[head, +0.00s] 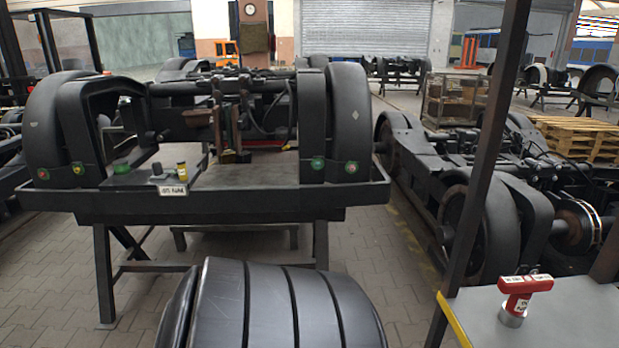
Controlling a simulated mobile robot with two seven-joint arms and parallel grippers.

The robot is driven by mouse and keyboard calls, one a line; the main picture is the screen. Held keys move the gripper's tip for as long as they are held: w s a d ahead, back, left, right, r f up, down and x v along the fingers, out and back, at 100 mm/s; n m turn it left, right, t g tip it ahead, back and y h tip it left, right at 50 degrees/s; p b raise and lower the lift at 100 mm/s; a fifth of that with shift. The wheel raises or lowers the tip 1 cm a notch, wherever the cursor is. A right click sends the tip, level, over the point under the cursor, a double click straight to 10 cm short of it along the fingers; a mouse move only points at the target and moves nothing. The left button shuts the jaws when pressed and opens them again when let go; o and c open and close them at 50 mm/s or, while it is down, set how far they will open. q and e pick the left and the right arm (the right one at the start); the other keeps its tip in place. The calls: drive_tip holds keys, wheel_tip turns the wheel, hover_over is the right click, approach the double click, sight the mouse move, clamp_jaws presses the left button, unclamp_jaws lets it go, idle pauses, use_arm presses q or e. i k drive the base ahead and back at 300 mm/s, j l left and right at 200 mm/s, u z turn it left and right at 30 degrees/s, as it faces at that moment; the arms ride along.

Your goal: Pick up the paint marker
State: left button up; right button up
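No paint marker can be made out for certain. A small upright item with a yellow band (182,172) stands near the front left of the black workstand (240,203) in the head view; it may be the marker, but it is too small to tell. Next to it are a small dark object with a knob (157,170) and a green round item (122,169). A white label (172,190) is on the stand's front edge just below. Neither of my grippers is in view.
A bogie frame with curved black wheel guards (350,115) rests on the stand. More bogies (500,190) stand at right. Paved floor shows between.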

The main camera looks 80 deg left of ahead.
sight(183, 173)
drive_tip(key=u, duration=3.35)
drive_tip(key=i+l+u, duration=0.2)
drive_tip(key=i+l, duration=0.2)
drive_tip(key=i+l+u, duration=0.2)
drive_tip(key=i+l, duration=0.15)
drive_tip(key=l, duration=0.2)
